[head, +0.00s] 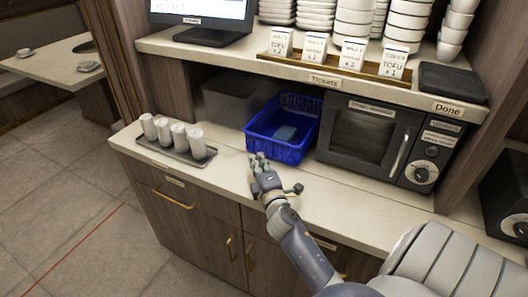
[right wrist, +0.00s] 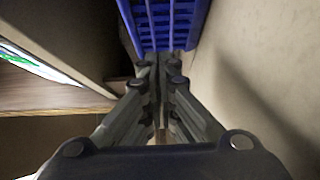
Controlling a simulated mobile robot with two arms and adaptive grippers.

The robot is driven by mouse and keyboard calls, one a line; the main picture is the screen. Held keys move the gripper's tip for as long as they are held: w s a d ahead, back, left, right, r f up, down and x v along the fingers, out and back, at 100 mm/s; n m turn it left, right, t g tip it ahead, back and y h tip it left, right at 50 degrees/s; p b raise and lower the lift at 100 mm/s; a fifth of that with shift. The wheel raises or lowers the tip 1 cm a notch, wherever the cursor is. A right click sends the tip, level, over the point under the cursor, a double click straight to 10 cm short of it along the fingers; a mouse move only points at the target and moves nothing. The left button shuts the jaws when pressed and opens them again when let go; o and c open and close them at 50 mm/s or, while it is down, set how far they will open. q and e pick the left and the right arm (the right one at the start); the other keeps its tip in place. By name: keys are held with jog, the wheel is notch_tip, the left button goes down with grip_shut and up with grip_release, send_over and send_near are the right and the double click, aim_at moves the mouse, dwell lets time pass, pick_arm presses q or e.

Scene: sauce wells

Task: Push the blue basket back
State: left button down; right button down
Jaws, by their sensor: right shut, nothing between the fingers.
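The blue basket (head: 283,128) stands on the counter under the shelf, left of the microwave. Something small and dark lies inside it. My right gripper (head: 257,160) is shut and empty at the basket's front, near its lower left corner. In the right wrist view, the shut fingertips (right wrist: 160,62) point at the basket's slatted wall (right wrist: 168,22) and appear to be at or very near it. I cannot tell for sure whether they touch. My left gripper is not in view.
A microwave (head: 362,135) stands close on the basket's right. A clear grey bin (head: 232,98) is behind left. A tray (head: 170,152) of several white rolls or cups lies left on the counter (head: 225,170). The shelf (head: 225,52) overhangs the basket.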

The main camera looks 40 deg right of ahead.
aim_at(274, 142)
jog(key=d, duration=0.1)
jog(key=w+d, duration=0.1)
jog(key=d, duration=0.1)
jog(key=shift+d+p, duration=0.25)
jog(key=shift+p, duration=0.05)
jog(key=w+d, duration=0.1)
jog(key=d, duration=0.3)
jog(key=w+d, duration=0.1)
jog(key=d, duration=0.1)
jog(key=shift+w+d+f+b, duration=0.1)
jog(key=shift+w+d+b, duration=0.2)
jog(key=shift+d, duration=0.1)
jog(key=shift+a, duration=0.1)
